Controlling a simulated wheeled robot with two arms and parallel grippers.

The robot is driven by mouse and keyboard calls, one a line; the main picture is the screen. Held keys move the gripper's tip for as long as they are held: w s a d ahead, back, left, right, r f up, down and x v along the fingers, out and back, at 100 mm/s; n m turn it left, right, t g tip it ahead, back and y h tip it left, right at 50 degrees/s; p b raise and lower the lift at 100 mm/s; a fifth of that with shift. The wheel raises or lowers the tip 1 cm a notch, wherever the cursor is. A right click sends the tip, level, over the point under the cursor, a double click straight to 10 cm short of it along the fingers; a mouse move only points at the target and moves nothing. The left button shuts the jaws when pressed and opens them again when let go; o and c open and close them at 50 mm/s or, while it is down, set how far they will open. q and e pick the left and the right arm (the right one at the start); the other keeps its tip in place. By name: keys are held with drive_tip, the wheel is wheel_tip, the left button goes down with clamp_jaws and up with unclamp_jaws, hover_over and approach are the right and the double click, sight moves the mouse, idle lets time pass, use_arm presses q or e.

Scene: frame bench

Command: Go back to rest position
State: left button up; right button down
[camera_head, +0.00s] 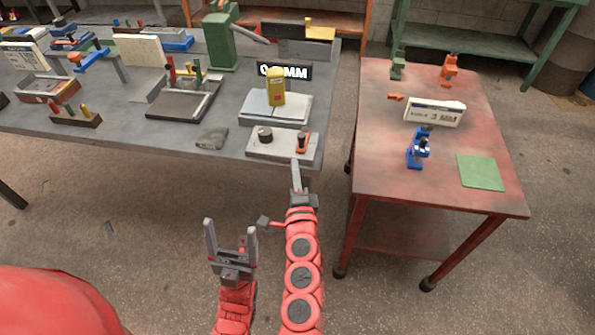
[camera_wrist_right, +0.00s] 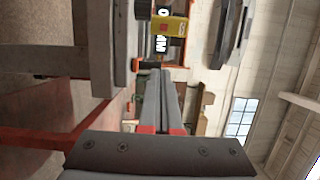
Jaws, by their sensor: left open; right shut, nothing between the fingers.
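My left gripper (camera_head: 230,227) is open and empty, pointing up above the concrete floor in front of the grey bench (camera_head: 130,140). My right gripper (camera_head: 296,164) is shut with nothing held. Its fingers point at the front right edge of the bench, near a light grey plate (camera_head: 277,146) with a black knob and an orange-and-black part. In the right wrist view the shut fingers (camera_wrist_right: 161,75) lie side by side, and the yellow device (camera_wrist_right: 170,26) and the bench edge show beyond them. I cannot tell whether the right fingertips touch the plate.
A yellow device (camera_head: 275,87) stands on a grey block under a black display. A red table (camera_head: 470,130) stands to the right with blue and orange clamps, a labelled box and a green pad (camera_head: 480,172). A floor gap separates it from the bench.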

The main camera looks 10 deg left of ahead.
drive_tip(key=shift+w+f, duration=0.1)
drive_tip(key=shift+w, duration=0.15)
drive_tip(key=shift+d, duration=0.1)
